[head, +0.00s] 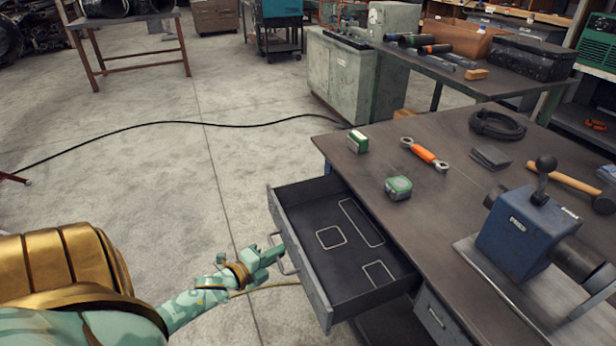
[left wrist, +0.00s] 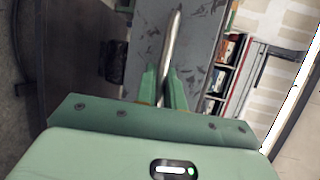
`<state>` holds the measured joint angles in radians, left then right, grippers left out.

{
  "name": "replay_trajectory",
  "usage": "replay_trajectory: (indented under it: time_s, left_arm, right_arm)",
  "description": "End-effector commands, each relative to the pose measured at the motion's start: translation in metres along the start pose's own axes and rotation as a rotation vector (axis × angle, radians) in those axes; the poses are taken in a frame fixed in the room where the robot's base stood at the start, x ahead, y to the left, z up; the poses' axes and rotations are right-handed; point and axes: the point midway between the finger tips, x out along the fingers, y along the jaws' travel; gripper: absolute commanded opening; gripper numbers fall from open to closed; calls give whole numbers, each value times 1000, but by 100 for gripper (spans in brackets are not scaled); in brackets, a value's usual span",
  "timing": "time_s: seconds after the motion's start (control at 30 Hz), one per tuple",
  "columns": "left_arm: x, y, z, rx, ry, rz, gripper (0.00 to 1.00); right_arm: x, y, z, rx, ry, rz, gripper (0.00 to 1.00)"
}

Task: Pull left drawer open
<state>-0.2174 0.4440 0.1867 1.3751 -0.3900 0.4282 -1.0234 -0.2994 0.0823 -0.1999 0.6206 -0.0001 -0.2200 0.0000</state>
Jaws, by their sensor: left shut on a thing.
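The left drawer (head: 352,239) stands pulled out from under the workbench, and its inside shows. It is empty apart from pale outlined shapes on its dark floor. My left gripper (head: 277,254) is at the drawer's front, shut on the bar handle (head: 284,262). In the left wrist view, the fingers (left wrist: 164,86) close around the metal handle bar (left wrist: 171,45), with the grey drawer front (left wrist: 202,35) behind it. My right gripper is in neither view.
A second drawer (head: 437,316) is beside the open one.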

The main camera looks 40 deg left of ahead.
Motion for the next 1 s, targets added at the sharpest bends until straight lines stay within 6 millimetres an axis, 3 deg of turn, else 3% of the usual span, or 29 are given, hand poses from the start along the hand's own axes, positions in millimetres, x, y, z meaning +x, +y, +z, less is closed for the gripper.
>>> replay_trajectory:
  time_s: [0.03,0.2,0.4,0.63,1.0]
  left_arm:
    - [-16,3,6,-1,-1,4,0]
    - [-62,14,26,0,-2,4,0]
    - [-99,22,41,0,-1,2,0]
    - [-121,27,50,-1,-2,1,0]
    - [-124,28,52,-1,-1,0,0]
  right_arm:
    - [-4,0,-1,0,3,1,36]
    - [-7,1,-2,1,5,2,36]
    - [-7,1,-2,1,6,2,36]
    - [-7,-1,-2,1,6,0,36]
    - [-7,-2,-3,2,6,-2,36]
